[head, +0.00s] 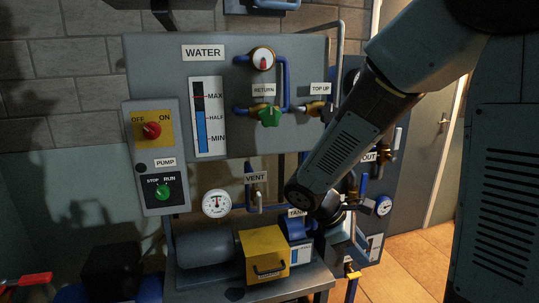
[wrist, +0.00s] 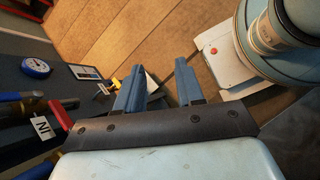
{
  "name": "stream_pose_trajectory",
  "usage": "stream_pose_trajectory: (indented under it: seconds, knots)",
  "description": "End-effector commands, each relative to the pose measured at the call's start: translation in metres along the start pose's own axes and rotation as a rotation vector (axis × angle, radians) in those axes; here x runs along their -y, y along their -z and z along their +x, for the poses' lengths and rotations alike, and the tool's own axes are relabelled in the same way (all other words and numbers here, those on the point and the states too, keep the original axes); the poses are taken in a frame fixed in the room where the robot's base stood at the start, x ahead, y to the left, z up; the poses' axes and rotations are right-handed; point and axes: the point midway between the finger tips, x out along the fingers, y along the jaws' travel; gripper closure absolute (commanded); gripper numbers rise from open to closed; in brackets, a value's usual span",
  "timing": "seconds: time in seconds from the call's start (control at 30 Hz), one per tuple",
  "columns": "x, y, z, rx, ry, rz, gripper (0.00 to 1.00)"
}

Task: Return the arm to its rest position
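My arm (head: 345,150) comes in from the top right in the head view and reaches down across the front of the panel. Wooden floor lies beyond the fingertips.
The grey water panel (head: 225,135) has valves, a green knob (head: 269,116) and a gauge (head: 216,203). A yellow box (head: 264,252) stands below. Another gauge (wrist: 35,67) is at the left in the wrist view. Open floor (head: 410,260) lies at the right.

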Motion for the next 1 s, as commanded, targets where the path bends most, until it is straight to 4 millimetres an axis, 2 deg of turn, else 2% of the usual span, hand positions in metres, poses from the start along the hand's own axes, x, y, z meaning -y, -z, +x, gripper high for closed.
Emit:
stream_pose_trajectory:
  seconds: [0.1, 0.47, 1.0]
  knots:
    - [0.003, -0.019, -0.008, -0.095, 0.041, 0.144, 0.63]
    - [0.016, -0.068, -0.037, -0.371, 0.150, 0.565, 0.63]
    - [0.042, -0.136, -0.092, -0.776, 0.251, 1.157, 0.63]
